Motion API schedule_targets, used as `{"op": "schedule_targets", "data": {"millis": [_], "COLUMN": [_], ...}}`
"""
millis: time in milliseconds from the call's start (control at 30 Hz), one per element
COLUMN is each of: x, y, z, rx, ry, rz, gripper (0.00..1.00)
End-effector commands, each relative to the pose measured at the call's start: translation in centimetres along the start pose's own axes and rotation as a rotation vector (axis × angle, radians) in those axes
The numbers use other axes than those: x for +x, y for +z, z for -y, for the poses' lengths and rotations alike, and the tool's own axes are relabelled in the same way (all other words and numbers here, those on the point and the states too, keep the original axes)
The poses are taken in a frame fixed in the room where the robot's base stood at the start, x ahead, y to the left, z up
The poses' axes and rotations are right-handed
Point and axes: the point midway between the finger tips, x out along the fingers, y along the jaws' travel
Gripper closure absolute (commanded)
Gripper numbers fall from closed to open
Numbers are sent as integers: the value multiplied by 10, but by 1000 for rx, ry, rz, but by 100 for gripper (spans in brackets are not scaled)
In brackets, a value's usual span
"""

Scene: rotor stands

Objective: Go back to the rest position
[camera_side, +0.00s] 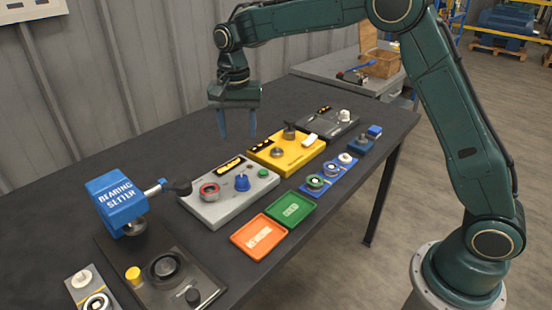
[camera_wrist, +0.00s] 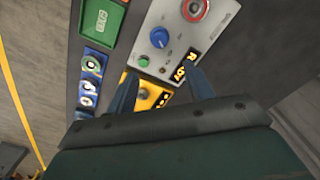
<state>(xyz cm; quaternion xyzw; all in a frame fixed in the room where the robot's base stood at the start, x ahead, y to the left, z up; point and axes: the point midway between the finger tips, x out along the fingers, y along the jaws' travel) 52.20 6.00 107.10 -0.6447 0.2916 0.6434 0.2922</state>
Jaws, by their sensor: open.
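My gripper (camera_side: 238,124) hangs above the dark table (camera_side: 335,168), fingers pointing down. It is open and empty, with a clear gap between its two blue fingers. It is over the back part of the table, behind the grey stand (camera_side: 228,207) and the yellow stand (camera_side: 286,152), and touches nothing. In the wrist view my gripper (camera_wrist: 164,84) shows both fingers apart, with the yellow stand (camera_wrist: 151,96) between and beyond them. The grey stand (camera_wrist: 200,40) with a blue knob (camera_wrist: 160,38) lies further up in that view.
A blue bearing setter (camera_side: 118,203) stands at the left. An orange tray (camera_side: 258,237) and a green tray (camera_side: 290,208) lie near the front edge. A blue rack (camera_side: 330,176) and a dark stand (camera_side: 328,124) are at the right. The wall (camera_side: 110,80) is close behind.

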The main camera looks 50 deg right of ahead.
Motion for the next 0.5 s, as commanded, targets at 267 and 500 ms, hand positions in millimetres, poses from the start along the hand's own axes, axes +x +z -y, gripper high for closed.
{"op": "schedule_targets", "data": {"millis": [267, 500], "x": [-4, -29], "y": [1, 10], "z": [-3, -23], "rx": [-8, -68], "ry": [-5, -35], "rz": [-3, -26], "gripper": [48, 48]}}
